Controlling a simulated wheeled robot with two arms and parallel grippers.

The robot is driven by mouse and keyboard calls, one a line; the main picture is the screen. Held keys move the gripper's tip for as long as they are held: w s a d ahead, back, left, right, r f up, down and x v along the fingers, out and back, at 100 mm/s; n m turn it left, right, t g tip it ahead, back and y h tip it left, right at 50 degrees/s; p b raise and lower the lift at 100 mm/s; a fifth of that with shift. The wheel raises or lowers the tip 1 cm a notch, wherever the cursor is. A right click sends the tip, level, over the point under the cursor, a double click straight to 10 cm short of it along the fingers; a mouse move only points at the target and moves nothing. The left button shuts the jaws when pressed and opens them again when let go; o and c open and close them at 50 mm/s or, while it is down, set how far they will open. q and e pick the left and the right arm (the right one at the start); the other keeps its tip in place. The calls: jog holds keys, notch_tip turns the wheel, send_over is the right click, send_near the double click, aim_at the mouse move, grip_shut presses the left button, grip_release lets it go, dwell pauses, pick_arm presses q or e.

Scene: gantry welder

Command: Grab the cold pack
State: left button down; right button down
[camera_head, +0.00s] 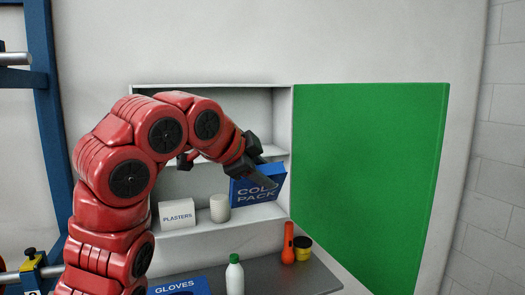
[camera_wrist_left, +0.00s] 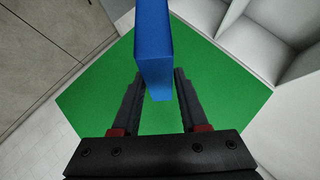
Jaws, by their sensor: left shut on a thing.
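The cold pack (camera_head: 258,190) is a blue box with "COLD PACK" lettering, tilted, at the right end of the cabinet's middle shelf in the head view. My left gripper (camera_head: 262,172) reaches it from the upper left and is shut on it, covering part of its front. In the left wrist view the blue pack (camera_wrist_left: 154,50) stands between the two dark fingers of the gripper (camera_wrist_left: 157,85). Whether the pack touches the shelf I cannot tell. My right gripper is not in view.
A white PLASTERS box (camera_head: 177,214) and a white roll (camera_head: 220,208) stand on the shelf. Below are a blue GLOVES box (camera_head: 178,287), a white bottle with a green cap (camera_head: 235,275), an orange flashlight (camera_head: 288,245) and a yellow-black jar (camera_head: 302,249). The green cabinet door (camera_head: 368,180) hangs open at right.

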pick_arm(q)
jog(key=n+g+p, duration=0.1)
jog(key=g+p, duration=0.1)
jog(key=p, duration=0.1)
jog(key=n+g+h+p, duration=0.1)
jog(key=p, duration=0.3)
jog(key=g+p, duration=0.2)
jog(key=p, duration=0.2)
jog(key=shift+r+n+g, duration=0.3)
jog(key=shift+r+n, duration=0.1)
jog(key=shift+f+g+h+p, duration=0.25)
jog(key=shift+g+h+p, duration=0.15)
jog(key=shift+p, duration=0.2)
jog(key=shift+f, duration=0.15)
